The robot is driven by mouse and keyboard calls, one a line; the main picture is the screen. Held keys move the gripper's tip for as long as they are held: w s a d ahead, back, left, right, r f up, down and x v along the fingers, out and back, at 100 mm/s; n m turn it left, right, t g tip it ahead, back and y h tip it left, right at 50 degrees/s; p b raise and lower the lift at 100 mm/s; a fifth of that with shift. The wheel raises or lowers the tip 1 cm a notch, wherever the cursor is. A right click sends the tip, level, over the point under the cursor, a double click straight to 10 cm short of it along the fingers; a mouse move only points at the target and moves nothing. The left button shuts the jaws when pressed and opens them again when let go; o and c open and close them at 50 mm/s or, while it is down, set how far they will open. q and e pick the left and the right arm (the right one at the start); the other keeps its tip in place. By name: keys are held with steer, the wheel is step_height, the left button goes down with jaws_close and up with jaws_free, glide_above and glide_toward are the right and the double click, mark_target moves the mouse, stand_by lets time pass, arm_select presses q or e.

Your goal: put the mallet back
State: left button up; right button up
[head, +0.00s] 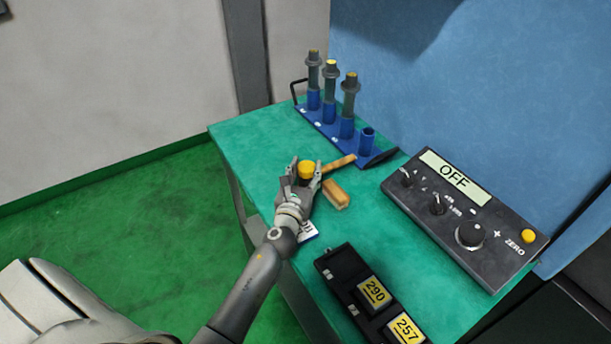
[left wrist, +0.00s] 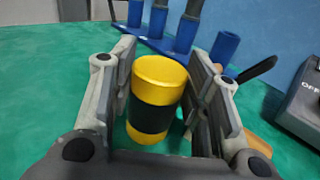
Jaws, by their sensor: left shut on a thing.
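The mallet (head: 306,169) has a yellow cylindrical head and a wooden handle that points right across the green bench top. In the left wrist view, its yellow head (left wrist: 161,75) with a black band stands upright between the fingers. My left gripper (head: 305,174) is shut on the head. The handle is partly hidden behind the right finger in the wrist view. I cannot tell whether the mallet touches the bench. My right gripper is not in view.
A blue rack (head: 318,124) behind holds several blue sockets, three with dark tools and one empty (head: 367,141). A wooden block (head: 335,194) lies close right of my gripper. A control box (head: 465,217) reading OFF and a black case (head: 345,276) with yellow labels stand nearer. Bench at left is clear.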

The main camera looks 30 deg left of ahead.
arm_select(q)
steer(key=shift+r, duration=0.1)
steer(key=o, duration=1.3)
steer(key=shift+o, duration=0.2)
